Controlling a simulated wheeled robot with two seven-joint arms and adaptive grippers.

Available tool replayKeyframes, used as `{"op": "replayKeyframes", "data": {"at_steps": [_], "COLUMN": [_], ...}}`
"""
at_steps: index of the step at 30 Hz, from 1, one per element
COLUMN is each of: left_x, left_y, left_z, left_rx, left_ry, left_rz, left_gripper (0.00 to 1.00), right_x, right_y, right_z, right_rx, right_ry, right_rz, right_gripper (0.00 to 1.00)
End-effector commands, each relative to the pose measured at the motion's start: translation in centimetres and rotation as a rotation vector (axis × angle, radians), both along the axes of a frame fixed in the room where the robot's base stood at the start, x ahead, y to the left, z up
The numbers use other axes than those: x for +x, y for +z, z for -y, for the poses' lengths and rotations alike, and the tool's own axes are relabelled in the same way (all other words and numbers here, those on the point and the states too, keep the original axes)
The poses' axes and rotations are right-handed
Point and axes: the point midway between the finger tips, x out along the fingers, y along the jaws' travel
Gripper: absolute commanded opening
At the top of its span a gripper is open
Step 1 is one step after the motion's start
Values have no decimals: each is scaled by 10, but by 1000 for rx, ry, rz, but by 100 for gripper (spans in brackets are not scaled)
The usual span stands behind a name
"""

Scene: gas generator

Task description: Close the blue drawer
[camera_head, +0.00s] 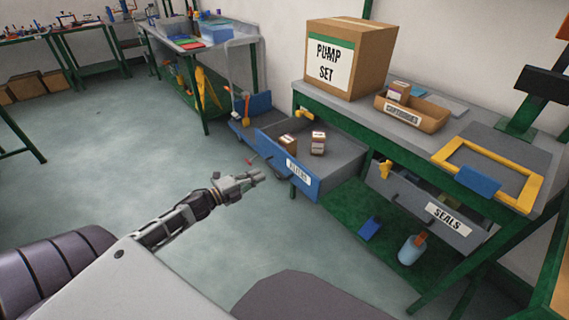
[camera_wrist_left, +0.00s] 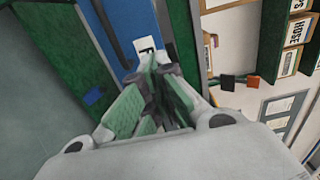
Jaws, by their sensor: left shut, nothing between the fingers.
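The blue drawer (camera_head: 271,152) sticks out from under the green-framed workbench in the head view, pulled open. A white label is on its blue front, and small brown boxes (camera_head: 318,143) sit inside. My left gripper (camera_head: 258,175) is in front of the drawer, a little left of its label, with the fingers together and empty. I cannot tell whether it touches the front. In the left wrist view a blue panel (camera_wrist_left: 125,25) with a white label lies just beyond the shut green-padded fingers (camera_wrist_left: 160,65). My right gripper is not in view.
A grey drawer (camera_head: 405,194) labelled SEALS also stands out, to the right. The PUMP SET box (camera_head: 375,58) and a cardboard bin (camera_head: 420,113) stand on the bench. A blue-based trolley (camera_head: 240,128) is close behind the blue drawer. The floor to the left is clear.

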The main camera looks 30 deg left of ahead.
Motion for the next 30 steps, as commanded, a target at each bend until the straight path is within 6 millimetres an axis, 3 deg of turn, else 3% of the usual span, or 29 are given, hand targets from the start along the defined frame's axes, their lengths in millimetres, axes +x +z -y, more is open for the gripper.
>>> {"op": "replayKeyframes", "data": {"at_steps": [30], "left_x": [66], "left_y": [0], "left_z": [27], "left_rx": [1], "left_ry": [0], "left_rz": [2], "left_gripper": [0], "right_x": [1], "right_y": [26], "right_z": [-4], "right_rx": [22], "right_ry": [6], "right_rz": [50], "right_gripper": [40]}}
